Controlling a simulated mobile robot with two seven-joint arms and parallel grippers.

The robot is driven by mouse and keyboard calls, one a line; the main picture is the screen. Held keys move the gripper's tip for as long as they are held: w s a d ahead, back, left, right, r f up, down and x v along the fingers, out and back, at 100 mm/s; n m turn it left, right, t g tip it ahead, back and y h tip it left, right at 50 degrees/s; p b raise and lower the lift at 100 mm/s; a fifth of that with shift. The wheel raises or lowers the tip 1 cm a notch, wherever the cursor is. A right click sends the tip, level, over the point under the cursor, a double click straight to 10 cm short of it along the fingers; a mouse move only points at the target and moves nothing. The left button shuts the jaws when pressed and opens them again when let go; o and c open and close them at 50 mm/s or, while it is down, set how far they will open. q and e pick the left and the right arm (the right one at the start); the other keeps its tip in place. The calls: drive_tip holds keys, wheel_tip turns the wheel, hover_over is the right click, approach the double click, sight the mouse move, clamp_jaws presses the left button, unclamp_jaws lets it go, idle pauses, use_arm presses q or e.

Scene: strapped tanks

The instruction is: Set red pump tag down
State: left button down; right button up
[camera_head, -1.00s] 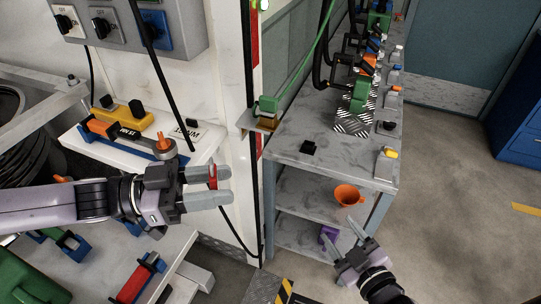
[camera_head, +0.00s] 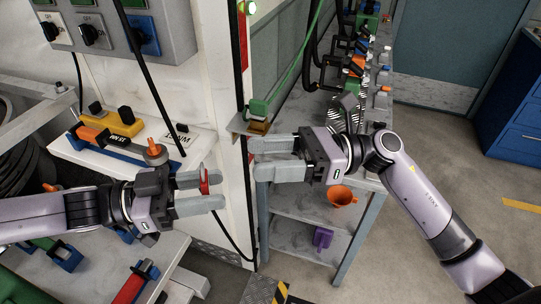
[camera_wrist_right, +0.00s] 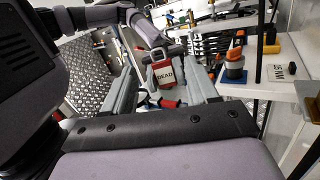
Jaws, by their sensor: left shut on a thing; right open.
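My left gripper (camera_head: 212,188) is shut on the red pump tag (camera_head: 205,182), a small red piece showing between its fingers in the head view. It holds it in the air, right of the white shelf. In the right wrist view a red and white tag marked DEAD (camera_wrist_right: 165,78) with a dark top shows beyond and between my right fingers; it appears to be the same tag. My right gripper (camera_head: 260,159) is open and empty, its fingers pointing left toward the left gripper, with a gap between them. The tag's lower part is partly hidden in the head view.
The white shelf (camera_head: 85,153) bears a yellow block (camera_head: 118,122) and an orange-knobbed device (camera_head: 154,151). A grey rack (camera_head: 290,205) at right holds an orange funnel (camera_head: 342,194) and a purple container (camera_head: 323,237). A dark cable hangs near the wall post.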

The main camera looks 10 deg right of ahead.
sight(205, 184)
drive_tip(key=s+a+n+g+h, duration=0.1)
drive_tip(key=a, duration=1.1)
drive_tip(key=shift+n, duration=0.4)
drive_tip(key=shift+s+f, duration=0.1)
drive_tip(key=shift+d, duration=0.1)
drive_tip(key=c, duration=1)
use_arm(q)
drive_tip(key=c, duration=0.5)
unclamp_jaws()
use_arm(e)
drive_tip(key=shift+c, duration=0.2)
use_arm(q)
drive_tip(key=shift+a, duration=0.1)
